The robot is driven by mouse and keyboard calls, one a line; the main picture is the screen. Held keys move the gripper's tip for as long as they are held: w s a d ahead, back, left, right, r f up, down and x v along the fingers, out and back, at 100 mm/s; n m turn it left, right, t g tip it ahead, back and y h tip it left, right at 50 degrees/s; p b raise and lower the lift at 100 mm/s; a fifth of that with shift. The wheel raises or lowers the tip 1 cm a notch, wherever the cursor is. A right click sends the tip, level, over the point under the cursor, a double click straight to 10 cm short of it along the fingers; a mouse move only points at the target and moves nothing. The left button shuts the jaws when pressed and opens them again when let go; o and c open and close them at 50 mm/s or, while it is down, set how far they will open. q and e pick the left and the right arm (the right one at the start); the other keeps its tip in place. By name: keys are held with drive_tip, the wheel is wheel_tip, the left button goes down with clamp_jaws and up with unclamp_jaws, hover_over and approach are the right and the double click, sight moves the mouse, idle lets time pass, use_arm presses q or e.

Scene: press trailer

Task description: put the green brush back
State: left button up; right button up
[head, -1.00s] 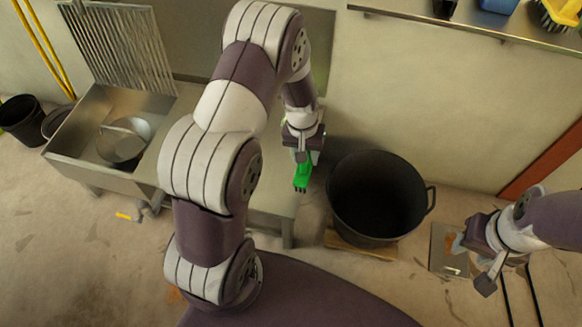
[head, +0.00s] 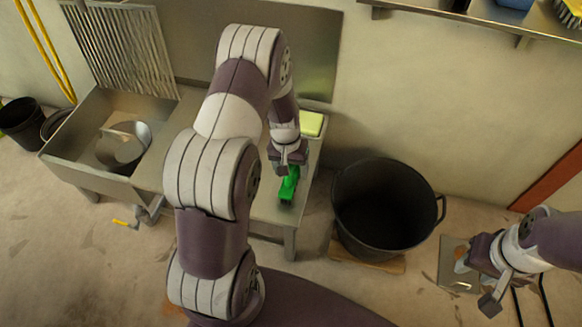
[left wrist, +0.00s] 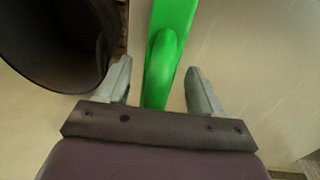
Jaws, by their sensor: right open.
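The green brush (head: 288,188) is at the right end of the metal sink counter (head: 262,208), below my left gripper (head: 290,168) in the head view. I cannot tell for sure whether it rests on the counter. In the left wrist view, its green handle (left wrist: 165,60) lies between the two spread fingers of my left gripper (left wrist: 162,90), with a visible gap on each side. My right gripper (head: 476,277) is open at the lower right of the head view, low over a metal plate on the floor.
A large black bucket (head: 345,225) stands right of the counter. A yellow-green sponge (head: 312,123) lies on the counter behind my left gripper. The sink basin (head: 75,150) holds a metal pot (head: 128,155). A wall shelf (head: 480,30) is at the upper right.

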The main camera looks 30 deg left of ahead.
use_arm(q)
drive_tip(key=shift+r, duration=0.1)
wheel_tip(320, 180, up, 12)
drive_tip(key=a+p, duration=0.1)
drive_tip(key=p, duration=0.5)
drive_tip(key=s+d+r+m+t+y, duration=0.1)
drive_tip(key=s+d+r+m, duration=0.1)
drive_tip(key=s+d+r, duration=0.7)
drive_tip(key=s+r, duration=0.1)
drive_tip(key=s, duration=0.3)
drive_tip(key=shift+d+r+m, duration=0.15)
drive_tip(key=shift+r+m, duration=0.05)
drive_tip(key=shift+m, duration=0.2)
